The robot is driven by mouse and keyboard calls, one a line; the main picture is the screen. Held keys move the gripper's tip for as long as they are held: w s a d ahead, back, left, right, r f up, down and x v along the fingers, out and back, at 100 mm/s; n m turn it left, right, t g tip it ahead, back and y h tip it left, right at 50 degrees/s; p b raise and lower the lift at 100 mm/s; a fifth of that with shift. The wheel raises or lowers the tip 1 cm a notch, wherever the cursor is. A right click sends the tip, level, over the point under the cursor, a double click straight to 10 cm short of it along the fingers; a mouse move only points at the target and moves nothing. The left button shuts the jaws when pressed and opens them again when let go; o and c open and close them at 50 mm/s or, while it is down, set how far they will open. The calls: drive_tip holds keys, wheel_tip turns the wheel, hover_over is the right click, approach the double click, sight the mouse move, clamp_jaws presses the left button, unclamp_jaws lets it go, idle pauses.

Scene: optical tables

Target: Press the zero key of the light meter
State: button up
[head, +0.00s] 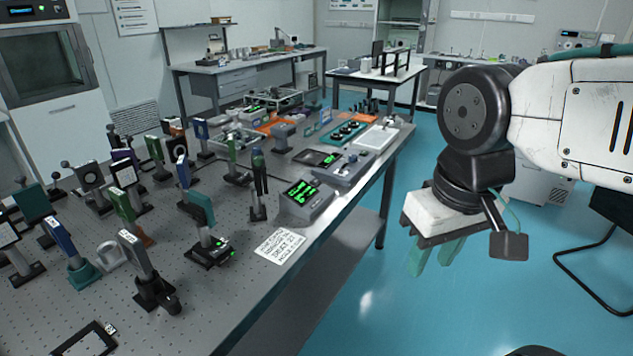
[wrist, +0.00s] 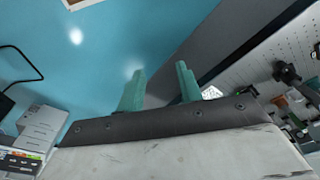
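A grey box with a sloped, lit green display (head: 305,200) stands near the right edge of the optical table; it looks like the light meter. Its keys are too small to tell apart, so I cannot pick out the zero key. My gripper (head: 433,258) hangs over the floor, to the right of the table and apart from the meter. Its two green fingers point down with a gap between them. In the wrist view, my gripper (wrist: 160,75) is open and empty. I cannot make out the meter there.
The perforated table (head: 240,270) holds several upright optic mounts on its left and middle. A printed white card (head: 280,243) lies in front of the meter. Another grey instrument (head: 342,168) with a green display stands behind it. The blue floor (head: 420,315) below my gripper is clear.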

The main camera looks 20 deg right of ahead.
clamp_jaws()
idle(1.5)
